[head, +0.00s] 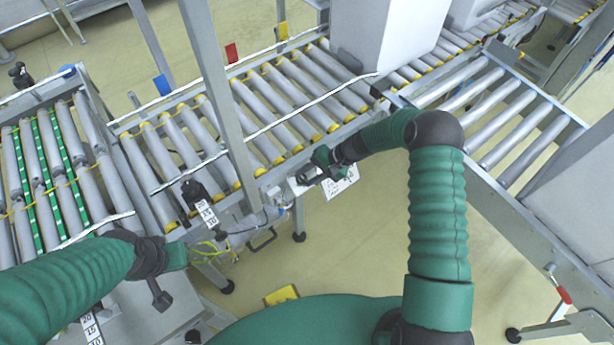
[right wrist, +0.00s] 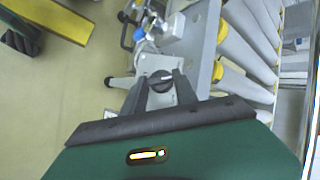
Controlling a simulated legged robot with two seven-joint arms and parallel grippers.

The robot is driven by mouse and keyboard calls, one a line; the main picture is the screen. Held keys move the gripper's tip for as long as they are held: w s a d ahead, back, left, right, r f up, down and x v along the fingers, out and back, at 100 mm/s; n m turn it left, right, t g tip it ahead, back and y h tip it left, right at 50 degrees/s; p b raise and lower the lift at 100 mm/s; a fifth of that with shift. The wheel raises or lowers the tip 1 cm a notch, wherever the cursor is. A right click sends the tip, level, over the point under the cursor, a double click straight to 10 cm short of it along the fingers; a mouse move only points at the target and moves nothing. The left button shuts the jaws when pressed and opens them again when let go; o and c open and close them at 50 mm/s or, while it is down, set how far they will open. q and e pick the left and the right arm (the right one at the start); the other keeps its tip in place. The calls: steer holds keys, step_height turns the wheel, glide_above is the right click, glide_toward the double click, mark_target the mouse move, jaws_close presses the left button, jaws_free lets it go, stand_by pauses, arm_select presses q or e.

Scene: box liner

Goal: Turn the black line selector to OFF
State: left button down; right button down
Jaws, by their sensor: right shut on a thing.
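The black line selector (right wrist: 161,80) is a small round knob with a pale pointer mark, on a grey plate (right wrist: 148,66) in the right wrist view. My right gripper (right wrist: 162,84) has its two dark fingers on either side of the knob and is shut on it. In the head view my right gripper (head: 304,179) is at the conveyor's front side rail, and the knob is hidden there. Lettering by the knob is not readable. My left gripper (head: 172,258) is at the lower left, away from the selector; its finger opening cannot be made out.
A white label (head: 341,184) hangs beside my right gripper. Blue and metal fittings (right wrist: 144,28) stand beyond the knob. The roller conveyor (head: 300,100) runs behind, carrying a large grey box (head: 385,35). A grey upright post (head: 222,100) stands left of my right gripper. A yellow block (head: 281,295) is on the floor.

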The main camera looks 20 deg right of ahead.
steer(key=shift+s+d+f+m+t+y+b, duration=0.15)
steer(key=shift+m+t+y, duration=0.25)
steer(key=shift+m, duration=0.5)
steer(key=shift+s+a+f+m+t+y+b, duration=0.15)
steer(key=shift+m+t+y, duration=0.2)
steer(key=shift+m, duration=0.55)
steer(key=shift+d, duration=0.1)
steer(key=c, duration=1.1)
jaws_free()
steer(key=shift+o, duration=0.7)
steer(key=shift+w+r, duration=0.15)
steer(key=shift+w+r, duration=0.1)
